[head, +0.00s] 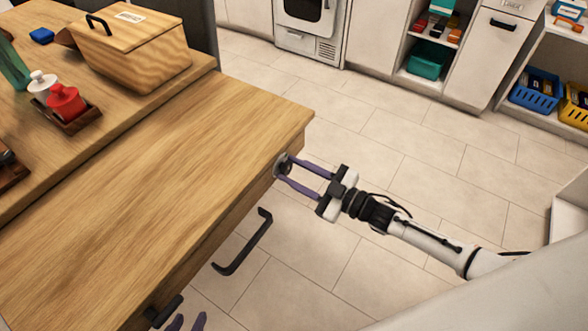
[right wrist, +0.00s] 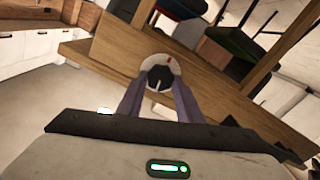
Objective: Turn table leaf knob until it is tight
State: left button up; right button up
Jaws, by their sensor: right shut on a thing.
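The table leaf knob (right wrist: 158,77) is round, with a dark centre, a white pointer line and a pale ring bearing a red mark. In the right wrist view the pointer points down toward my gripper, while the red mark is at the upper right. In the head view the knob (head: 281,165) sits on the edge of the wooden table leaf (head: 170,160), partly hidden by my fingers. My right gripper (head: 293,174) is shut on the knob, one purple finger on each side. Only the fingertips of my left gripper (head: 187,322) show at the bottom edge, apart and empty.
A black bar handle (head: 243,243) sticks out below the leaf, and another dark handle (head: 163,312) is nearer. A lidded wooden box (head: 130,55) and a tray (head: 78,122) with red and white jars stand at the back left. The tiled floor on the right is clear.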

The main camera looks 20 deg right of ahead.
jog(key=m, duration=0.6)
jog(key=shift+d, duration=0.15)
jog(key=m, duration=0.4)
jog(key=shift+w+m, duration=0.1)
jog(key=shift+m, duration=0.3)
jog(key=shift+f+m, duration=0.1)
jog(key=shift+m, duration=1.4)
jog(key=o, duration=1)
jog(key=shift+o, duration=0.2)
jog(key=v, duration=1)
jog(key=shift+d, duration=0.15)
